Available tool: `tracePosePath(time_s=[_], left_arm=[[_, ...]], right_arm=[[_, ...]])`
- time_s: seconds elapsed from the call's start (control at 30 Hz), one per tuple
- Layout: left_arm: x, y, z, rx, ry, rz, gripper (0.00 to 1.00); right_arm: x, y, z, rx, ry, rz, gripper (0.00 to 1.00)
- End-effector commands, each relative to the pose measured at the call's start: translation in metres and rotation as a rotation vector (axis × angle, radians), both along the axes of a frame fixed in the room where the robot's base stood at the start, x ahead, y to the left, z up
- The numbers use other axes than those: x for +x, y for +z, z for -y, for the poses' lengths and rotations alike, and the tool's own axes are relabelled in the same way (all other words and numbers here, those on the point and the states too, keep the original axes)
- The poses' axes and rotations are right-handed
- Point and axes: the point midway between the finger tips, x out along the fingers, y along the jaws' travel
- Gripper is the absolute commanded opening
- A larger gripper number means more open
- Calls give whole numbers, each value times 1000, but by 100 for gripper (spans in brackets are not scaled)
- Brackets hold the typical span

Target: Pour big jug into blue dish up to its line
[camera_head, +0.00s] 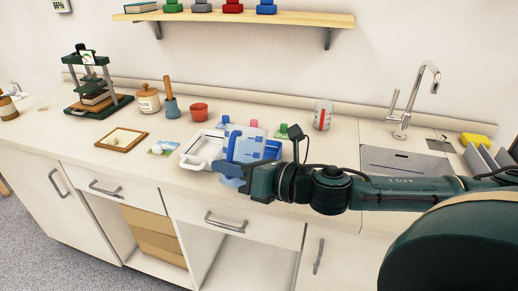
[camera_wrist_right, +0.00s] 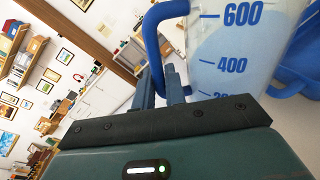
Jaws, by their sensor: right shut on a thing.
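The big jug (camera_head: 243,143) is clear with a blue handle, and stands out over the counter's front part in the head view. In the right wrist view the jug (camera_wrist_right: 225,50) shows blue marks, 600 and 400, and a pale blue tint; I cannot tell its liquid level. My right gripper (camera_head: 231,172) is shut on its handle, also seen in the wrist view (camera_wrist_right: 172,88). The blue dish (camera_head: 271,150) is just right of and behind the jug, partly hidden by it; its line cannot be made out. My left gripper is out of view.
A white tray (camera_head: 191,157) is close left of the jug. Small bottles with pink and green (camera_head: 253,123) tops stand behind. A red pot (camera_head: 199,111) and wooden frame (camera_head: 122,138) are left.

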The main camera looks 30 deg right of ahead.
Motion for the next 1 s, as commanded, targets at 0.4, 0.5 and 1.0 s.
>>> tracePosePath(time_s=[0.4, 0.5, 1.0], left_arm=[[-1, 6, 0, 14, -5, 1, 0], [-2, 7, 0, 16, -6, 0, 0], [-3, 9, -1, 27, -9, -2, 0]], right_arm=[[6, 9, 7, 68, 0, -53, 0], [7, 10, 7, 76, 0, -61, 0], [9, 13, 10, 119, 1, -97, 0]])
